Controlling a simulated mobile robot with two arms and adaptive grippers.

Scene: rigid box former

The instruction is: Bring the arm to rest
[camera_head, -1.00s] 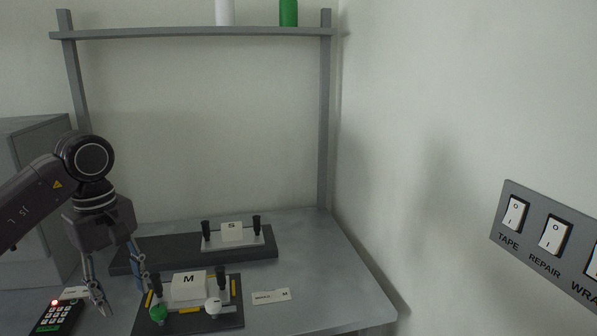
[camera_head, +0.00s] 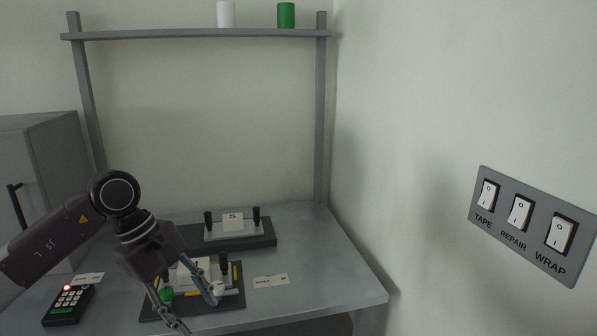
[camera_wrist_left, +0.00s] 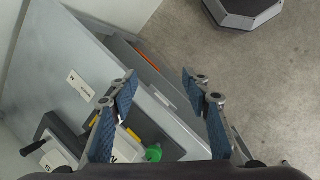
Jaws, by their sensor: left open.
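My left gripper (camera_head: 198,312) is open and empty in the head view, in front of and above the box former marked M. Its fingers also stand apart in the left wrist view (camera_wrist_left: 162,88), with nothing between them but the bench edge and floor behind. The green knob also shows in the left wrist view (camera_wrist_left: 154,153). My right gripper is not in view.
A former marked S (camera_head: 233,222) stands behind on a dark base. A keypad (camera_head: 68,304) with a red light lies at left. A white label (camera_head: 270,281) lies on the bench (camera_head: 330,285). A switch panel (camera_head: 532,226) is on the right wall. The bench's right side is clear.

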